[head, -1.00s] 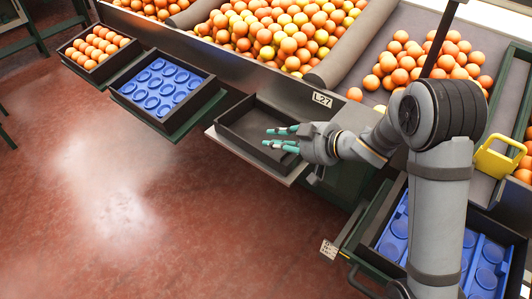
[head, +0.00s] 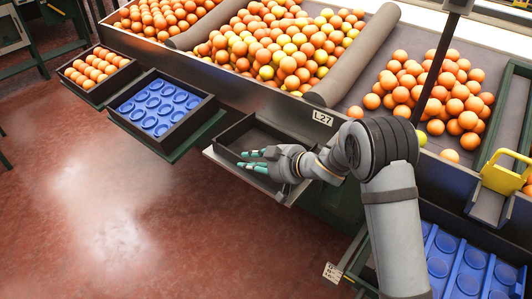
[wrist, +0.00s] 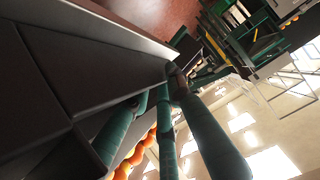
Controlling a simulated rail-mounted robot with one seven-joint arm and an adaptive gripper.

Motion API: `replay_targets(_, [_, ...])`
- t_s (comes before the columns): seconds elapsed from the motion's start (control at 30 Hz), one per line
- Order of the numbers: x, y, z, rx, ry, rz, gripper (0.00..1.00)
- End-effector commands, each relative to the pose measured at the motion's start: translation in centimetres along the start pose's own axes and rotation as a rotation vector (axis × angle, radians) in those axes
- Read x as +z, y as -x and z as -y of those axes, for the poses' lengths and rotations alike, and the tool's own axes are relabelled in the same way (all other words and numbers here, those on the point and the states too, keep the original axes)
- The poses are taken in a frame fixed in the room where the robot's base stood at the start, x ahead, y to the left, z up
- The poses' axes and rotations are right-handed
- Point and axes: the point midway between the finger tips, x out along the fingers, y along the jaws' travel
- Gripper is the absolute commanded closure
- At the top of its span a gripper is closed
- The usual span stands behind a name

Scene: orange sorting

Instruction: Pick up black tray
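An empty black tray (head: 242,137) lies on a light-edged shelf under the L27 label. My gripper (head: 254,161) is at the tray's front right, with its teal fingers pointing left over the near edge. A gap shows between the fingers. In the wrist view, dark tray walls (wrist: 100,50) fill the left side, with the teal fingers (wrist: 165,88) close beside the rim. The left finger is partly hidden by the dark wall. I cannot tell whether the fingers touch the tray.
A tray with blue inserts (head: 122,122) and a tray of oranges (head: 66,76) stand to the left. Oranges (head: 290,50) fill the sloped bins behind. Blue inserts (head: 450,262) lie in a crate at lower right. A yellow handle (head: 505,178) stands at right. Open red floor lies in front.

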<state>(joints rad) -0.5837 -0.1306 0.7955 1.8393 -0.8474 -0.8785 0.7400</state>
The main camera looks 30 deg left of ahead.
Motion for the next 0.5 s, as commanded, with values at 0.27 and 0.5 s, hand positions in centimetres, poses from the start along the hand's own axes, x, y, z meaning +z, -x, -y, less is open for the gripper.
replay_targets(0.27, [0.02, -0.59, -0.13, 0.003, -0.001, 0.0, 0.82])
replay_targets(0.5, [0.01, -0.58, -0.1, 0.002, -0.001, 0.0, 0.94])
